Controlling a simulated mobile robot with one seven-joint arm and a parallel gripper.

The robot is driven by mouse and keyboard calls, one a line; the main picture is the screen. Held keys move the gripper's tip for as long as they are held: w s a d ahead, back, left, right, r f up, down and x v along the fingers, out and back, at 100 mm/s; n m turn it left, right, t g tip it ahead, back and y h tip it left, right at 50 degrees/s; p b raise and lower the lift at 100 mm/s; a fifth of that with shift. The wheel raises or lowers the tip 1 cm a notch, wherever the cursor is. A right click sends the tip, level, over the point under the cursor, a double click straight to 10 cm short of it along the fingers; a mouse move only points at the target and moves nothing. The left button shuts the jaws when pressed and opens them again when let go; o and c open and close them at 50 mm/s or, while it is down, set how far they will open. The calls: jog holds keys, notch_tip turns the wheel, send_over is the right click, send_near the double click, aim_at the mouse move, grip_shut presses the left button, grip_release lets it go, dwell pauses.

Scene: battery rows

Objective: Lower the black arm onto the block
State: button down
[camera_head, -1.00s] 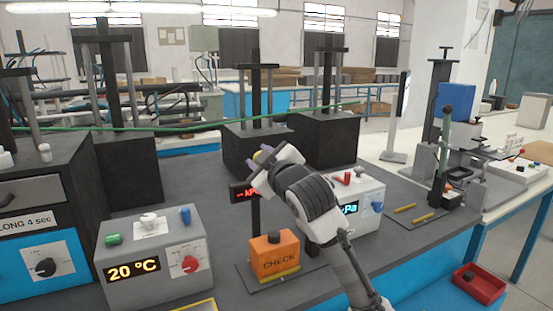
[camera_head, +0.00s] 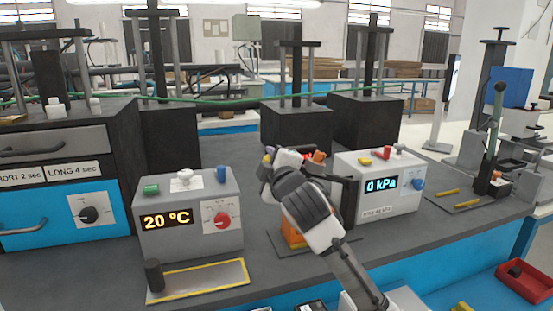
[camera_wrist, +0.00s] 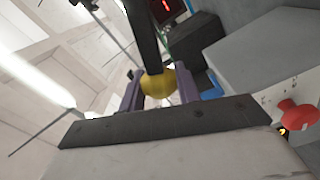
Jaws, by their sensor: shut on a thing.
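The orange block (camera_head: 293,236) sits on a dark plate on the bench, mostly hidden behind my arm in the head view. My gripper (camera_head: 267,158) is above and left of it. In the wrist view my gripper (camera_wrist: 159,90) has its purple fingers either side of a yellow knob (camera_wrist: 158,83) and is shut on it. The knob is at the end of the black arm (camera_wrist: 142,35), which runs away from it towards a red lit display (camera_wrist: 168,8). In the head view my wrist hides most of the black arm. The gap between it and the block is not visible.
A grey box reading 20 °C (camera_head: 187,215) stands to the left, and a white box reading 0 kPa (camera_head: 380,187) close on the right. A yellow-edged tray (camera_head: 203,279) lies in front. A red bin (camera_head: 528,281) is at the right.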

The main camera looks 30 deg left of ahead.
notch_tip(320, 180, down, 9)
jog(key=s+a+n+b, duration=0.1)
jog(key=n+b, duration=0.2)
jog(key=b, duration=0.2)
jog(key=shift+s+b, duration=0.2)
jog(key=shift+b, duration=0.15)
jog(key=shift+f, duration=0.25)
jog(key=c, duration=1.4)
grip_release()
jog(key=o, duration=0.4)
jog(key=shift+w, duration=0.1)
jog(key=shift+r, duration=0.15)
jog(key=b+v, duration=0.1)
jog(key=v, duration=1.3)
